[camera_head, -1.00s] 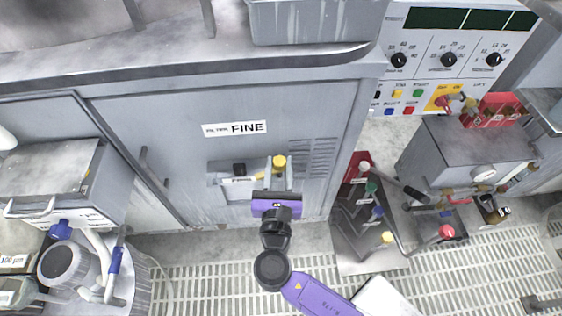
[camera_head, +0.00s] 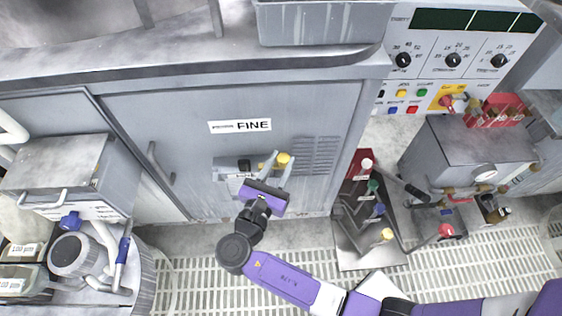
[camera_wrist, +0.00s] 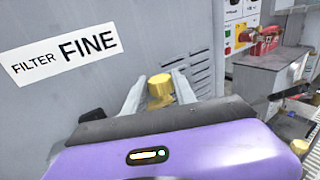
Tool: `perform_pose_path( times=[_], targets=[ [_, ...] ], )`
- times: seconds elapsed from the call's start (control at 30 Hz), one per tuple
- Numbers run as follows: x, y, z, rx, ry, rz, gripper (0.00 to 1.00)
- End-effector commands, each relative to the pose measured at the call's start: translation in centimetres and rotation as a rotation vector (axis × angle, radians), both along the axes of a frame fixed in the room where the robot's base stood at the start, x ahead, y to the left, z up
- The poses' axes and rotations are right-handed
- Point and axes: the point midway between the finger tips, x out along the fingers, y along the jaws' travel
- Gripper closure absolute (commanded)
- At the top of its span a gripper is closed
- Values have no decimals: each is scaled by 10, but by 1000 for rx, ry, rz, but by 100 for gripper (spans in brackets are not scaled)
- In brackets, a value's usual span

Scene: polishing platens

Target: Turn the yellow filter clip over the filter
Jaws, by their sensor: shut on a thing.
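The yellow filter clip (camera_head: 283,159) is on the front of the grey cabinet, at the right end of a small recess. It also shows in the wrist view (camera_wrist: 160,92) as a yellow knob between two grey fingers. My gripper (camera_head: 279,163) is shut on it, with its purple body below and tilted. The filter recess (camera_head: 228,168) is left of the clip, with a dark block and a small white label partly hidden by my gripper. Whether the clip lies over the filter I cannot tell.
The cabinet front (camera_head: 180,115) bears a FINE label (camera_head: 240,126) and vent slots (camera_head: 318,155). A door handle (camera_head: 160,163) is on the left. A stand with coloured knobs (camera_head: 365,225) is close on the right. Grated floor lies below.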

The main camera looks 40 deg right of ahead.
Motion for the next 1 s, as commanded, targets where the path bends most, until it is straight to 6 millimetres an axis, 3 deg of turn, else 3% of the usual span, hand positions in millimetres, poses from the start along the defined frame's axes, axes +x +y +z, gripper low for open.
perform_pose_path(
  times=[0.1,0.13,0.23,0.63,1.0],
  targets=[
    [0,0,-1,2,1,1,100],
    [0,0,-1,2,1,1,64],
    [0,0,-1,2,1,1,46],
    [-3,5,0,1,0,1,46],
    [-27,56,0,1,0,4,46]
  ],
)
